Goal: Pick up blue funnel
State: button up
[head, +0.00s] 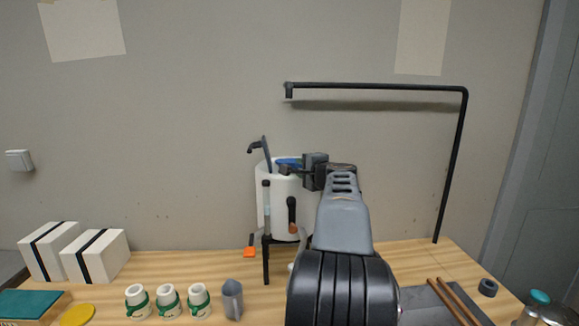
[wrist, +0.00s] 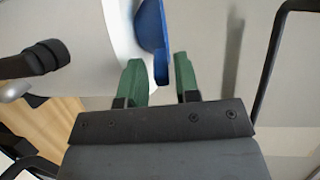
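The blue funnel (head: 289,161) shows at the top of a white bucket (head: 268,205), mostly hidden in the head view by the bucket and my gripper. In the wrist view the funnel (wrist: 150,28) lies along the bucket's white rim (wrist: 122,40), its narrow end pointing down between my green fingers. My gripper (wrist: 159,62) is open around that narrow end, with a small gap visible on each side. In the head view my gripper (head: 287,169) is at the bucket's rim; its fingertips are hard to make out.
A black bent pipe (head: 375,86) arches at the right. The bucket stands on a black stand with dark-handled tools at its front. An orange piece (head: 249,252) lies near the stand.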

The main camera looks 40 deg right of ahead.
jog(key=shift+x, duration=1.25)
grip_shut()
jog(key=shift+r, duration=0.1)
